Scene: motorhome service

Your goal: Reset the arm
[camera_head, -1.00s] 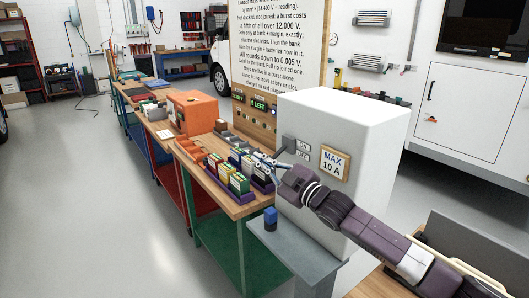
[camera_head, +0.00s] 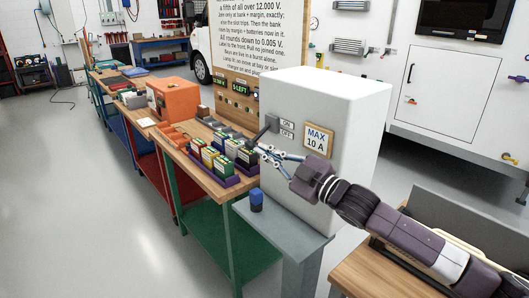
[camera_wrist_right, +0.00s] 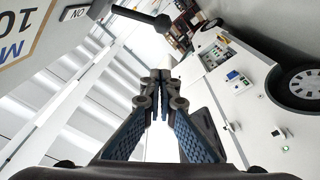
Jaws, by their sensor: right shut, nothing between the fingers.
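My right gripper (camera_head: 266,152) is shut and empty in front of the white box (camera_head: 325,95). In the right wrist view its blue-padded fingers (camera_wrist_right: 160,80) meet at the tips. A dark switch lever (camera_head: 270,122) stands out from the box's left part, beside the ON and OFF labels (camera_head: 287,129). The gripper tips are just below the lever in the head view, apart from it as far as I can tell. The lever also shows as a black bar with a knob in the right wrist view (camera_wrist_right: 138,17), above the fingertips. My left gripper is out of view.
The workbench (camera_head: 190,150) left of the box holds battery racks (camera_head: 228,160) and an orange case (camera_head: 170,98). A sign on the box reads MAX 10 A (camera_head: 317,139). Floor at left is clear.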

